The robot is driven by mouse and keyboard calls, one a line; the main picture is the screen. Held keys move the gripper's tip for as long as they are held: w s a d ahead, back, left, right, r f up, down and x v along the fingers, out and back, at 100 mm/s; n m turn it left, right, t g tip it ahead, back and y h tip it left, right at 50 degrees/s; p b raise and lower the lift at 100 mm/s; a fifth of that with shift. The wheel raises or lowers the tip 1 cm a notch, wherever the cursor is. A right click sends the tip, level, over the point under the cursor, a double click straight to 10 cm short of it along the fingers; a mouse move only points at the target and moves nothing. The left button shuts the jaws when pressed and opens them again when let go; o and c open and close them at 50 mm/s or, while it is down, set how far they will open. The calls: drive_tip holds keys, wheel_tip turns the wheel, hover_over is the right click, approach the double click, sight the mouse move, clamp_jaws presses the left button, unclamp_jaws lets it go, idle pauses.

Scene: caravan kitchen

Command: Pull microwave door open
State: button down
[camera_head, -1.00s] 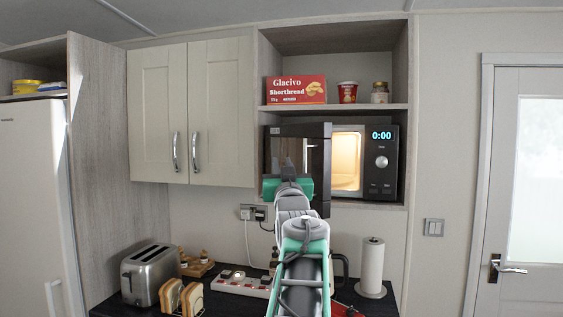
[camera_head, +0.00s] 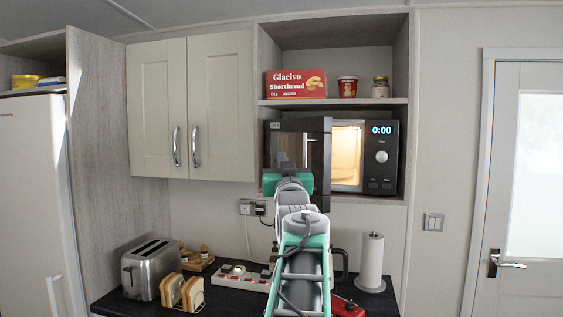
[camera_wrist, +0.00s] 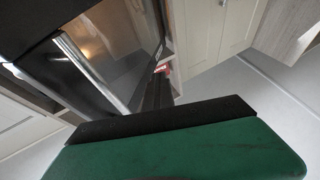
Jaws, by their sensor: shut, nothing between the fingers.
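The black microwave (camera_head: 382,165) sits in the wall cabinet below the shelf. Its door (camera_head: 318,165) stands partly open, swung out toward me with its free edge at the right. The lit interior (camera_head: 347,155) shows past that edge. My gripper (camera_head: 284,160) is shut and empty, in front of the door's face in the head view; whether it touches the door I cannot tell. In the wrist view the gripper's green body fills the bottom, with its dark finger (camera_wrist: 158,92) beyond. The door's dark glass (camera_wrist: 115,45) lies close at the upper left there.
The shelf above holds a red shortbread box (camera_head: 296,83), a red pot (camera_head: 347,87) and a jar (camera_head: 380,87). Closed cabinet doors (camera_head: 190,105) are at the left.

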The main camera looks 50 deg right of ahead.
drive_tip(key=c, duration=2.1)
unclamp_jaws()
drive_tip(key=o, duration=0.3)
drive_tip(key=shift+o, duration=0.2)
drive_tip(key=b+v, duration=0.3)
drive_tip(key=v, duration=0.5)
drive_tip(key=shift+b, duration=0.4)
